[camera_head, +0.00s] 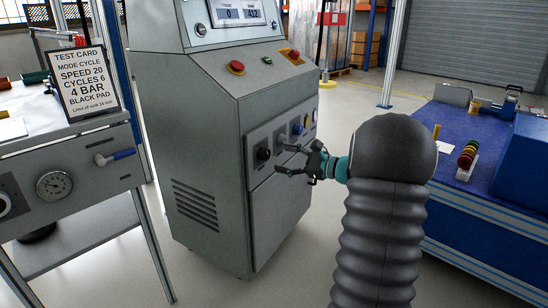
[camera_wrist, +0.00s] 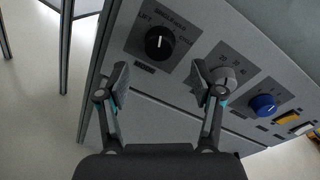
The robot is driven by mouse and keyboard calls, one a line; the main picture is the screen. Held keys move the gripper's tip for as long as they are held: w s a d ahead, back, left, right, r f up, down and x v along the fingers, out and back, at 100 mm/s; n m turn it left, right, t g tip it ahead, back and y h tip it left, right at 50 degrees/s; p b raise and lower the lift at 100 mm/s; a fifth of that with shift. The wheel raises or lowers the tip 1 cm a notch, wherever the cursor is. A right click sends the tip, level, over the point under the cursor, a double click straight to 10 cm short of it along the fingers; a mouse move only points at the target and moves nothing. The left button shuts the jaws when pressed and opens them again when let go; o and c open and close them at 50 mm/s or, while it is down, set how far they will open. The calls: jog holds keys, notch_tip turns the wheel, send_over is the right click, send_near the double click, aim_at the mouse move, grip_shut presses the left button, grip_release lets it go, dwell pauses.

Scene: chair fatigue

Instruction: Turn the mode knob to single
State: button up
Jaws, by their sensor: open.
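The black mode knob (camera_wrist: 159,42) sits on a dark label plate on the grey machine's front panel. Its white pointer line stands roughly upright in the wrist view, toward the middle of the lettering, which is too blurred to read surely. The knob also shows in the head view (camera_head: 263,154). My gripper (camera_head: 281,160) is open and empty in front of the panel, fingers toward it. In the wrist view, my gripper's fingertips (camera_wrist: 160,75) lie left and right below the knob, apart from it.
A grey knob (camera_wrist: 228,72), a blue knob (camera_wrist: 264,105) and a yellow control (camera_wrist: 287,118) follow along the panel. A red button (camera_head: 236,67) is on the machine above. A test card (camera_head: 80,84) reading "MODE CYCLE" stands left. A blue bench (camera_head: 455,125) stands right.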

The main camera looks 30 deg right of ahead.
jog(key=v, duration=0.6)
jog(key=shift+s, duration=0.3)
jog(key=shift+d, duration=0.15)
